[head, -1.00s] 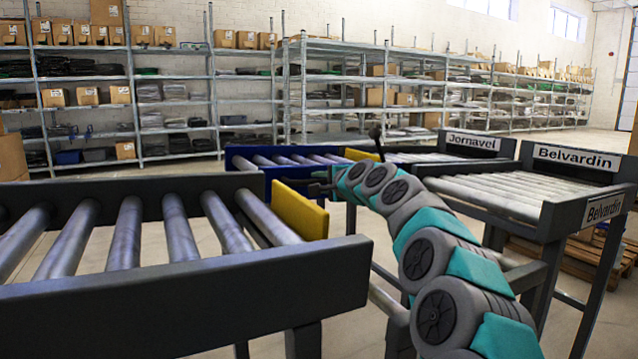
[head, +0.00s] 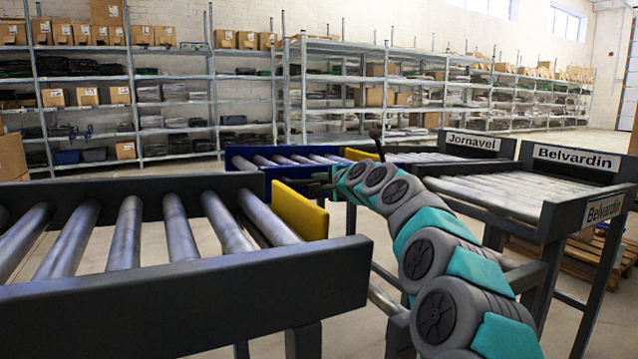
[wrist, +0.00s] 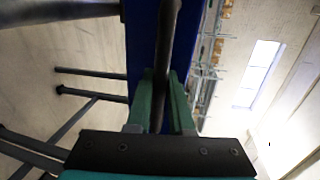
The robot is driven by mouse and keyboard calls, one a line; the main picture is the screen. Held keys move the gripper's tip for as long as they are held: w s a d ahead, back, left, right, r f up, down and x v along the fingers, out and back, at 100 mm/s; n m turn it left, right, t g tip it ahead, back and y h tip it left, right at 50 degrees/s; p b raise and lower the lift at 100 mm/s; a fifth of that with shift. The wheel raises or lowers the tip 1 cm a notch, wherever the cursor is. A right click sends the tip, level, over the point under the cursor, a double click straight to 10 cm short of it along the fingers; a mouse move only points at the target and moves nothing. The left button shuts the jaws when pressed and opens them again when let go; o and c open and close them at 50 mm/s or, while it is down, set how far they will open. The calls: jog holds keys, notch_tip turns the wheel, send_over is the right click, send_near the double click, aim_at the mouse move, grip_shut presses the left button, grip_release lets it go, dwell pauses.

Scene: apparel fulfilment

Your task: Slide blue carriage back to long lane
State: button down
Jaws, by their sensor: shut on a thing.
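The blue carriage (head: 244,164) shows in the head view beyond the near roller lane, with rollers across its top. Its blue side also fills a strip of the wrist view (wrist: 143,30). My gripper (head: 322,188) is beside the carriage's blue side. In the wrist view its green fingers (wrist: 161,100) are shut on a dark upright bar, the carriage handle (wrist: 168,35). The near long roller lane (head: 190,295) is in the left foreground. A yellow plate (head: 300,210) stands at its right end, and another yellow plate (head: 360,155) stands farther back by the carriage.
Roller lanes with signs Jornavel (head: 473,142) and Belvardin (head: 575,158) stand at the right. A wooden pallet (head: 575,262) lies on the floor behind them. Shelves with boxes (head: 180,90) line the back. Bare floor shows between the near lane and the right lanes.

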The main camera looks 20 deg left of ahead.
jog(key=shift+d+f, duration=0.1)
dwell(0.5)
jog(key=shift+s+d, duration=0.3)
jog(key=shift+d, duration=0.1)
jog(key=s+f+b+v, duration=0.1)
jog(key=f+v, duration=0.3)
jog(key=v, duration=1.7)
jog(key=d+f+b+v, duration=0.1)
jog(key=f+b+v, duration=0.2)
jog(key=v, duration=1.9)
jog(key=shift+s+f, duration=0.45)
jog(key=shift+f, duration=0.5)
jog(key=shift+d, duration=0.1)
jog(key=c, duration=0.8)
grip_release()
jog(key=shift+d, duration=0.1)
jog(key=v, duration=0.7)
jog(key=shift+s+d, duration=0.25)
jog(key=shift+s, duration=0.05)
jog(key=shift+r, duration=0.15)
